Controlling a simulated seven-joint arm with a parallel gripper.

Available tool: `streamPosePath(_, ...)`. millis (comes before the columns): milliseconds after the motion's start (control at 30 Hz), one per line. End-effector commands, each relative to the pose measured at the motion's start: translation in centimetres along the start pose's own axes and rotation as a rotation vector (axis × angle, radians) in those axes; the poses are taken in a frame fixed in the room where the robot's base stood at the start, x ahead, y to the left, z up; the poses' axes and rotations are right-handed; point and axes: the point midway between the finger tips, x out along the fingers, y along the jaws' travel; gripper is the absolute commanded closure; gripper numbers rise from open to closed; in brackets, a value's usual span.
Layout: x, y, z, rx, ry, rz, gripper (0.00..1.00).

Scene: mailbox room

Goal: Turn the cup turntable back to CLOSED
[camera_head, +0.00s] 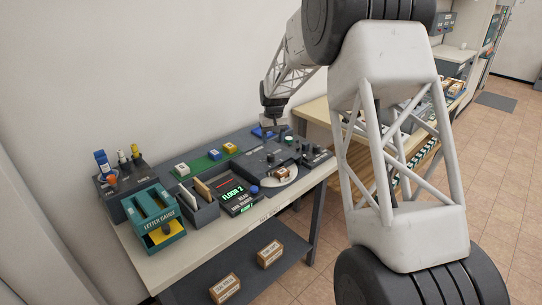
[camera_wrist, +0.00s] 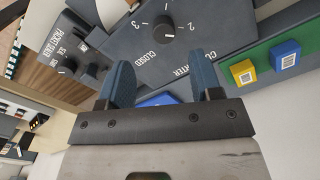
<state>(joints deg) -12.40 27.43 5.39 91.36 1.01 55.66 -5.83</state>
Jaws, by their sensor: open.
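In the wrist view, a dark panel (camera_wrist: 140,62) carries a black round knob (camera_wrist: 164,27) ringed by the marks 1, 2, 3 and CLOSED. Which mark the knob points to is too small to tell. My gripper (camera_wrist: 164,82) is open and empty, its two blue fingers apart below the knob in the picture. In the head view, my gripper (camera_head: 275,120) is small, above the back of the dark unit (camera_head: 262,157). A pale round disc (camera_head: 282,188) with a small brown box (camera_head: 283,174) on it shows at that unit's front.
A packet sealer panel (camera_wrist: 75,50) is at left in the wrist view. A green strip (camera_wrist: 262,66) with yellow and blue blocks is at right. A blue item (camera_wrist: 160,100) is partly hidden behind my gripper. A teal letter gauge (camera_head: 155,218) stands on the bench at left.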

Motion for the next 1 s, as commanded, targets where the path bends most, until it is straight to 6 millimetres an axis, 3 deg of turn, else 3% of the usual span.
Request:
streamPosePath(200, 1.1, -0.3, -1.1, -0.007, -0.004, -0.001, 0.41)
streamPosePath(667, 1.4, -0.3, -1.0, -0.006, -0.005, -0.001, 0.41)
streamPosePath(1000, 4.4, -0.3, -1.0, -0.006, -0.006, -0.001, 0.41)
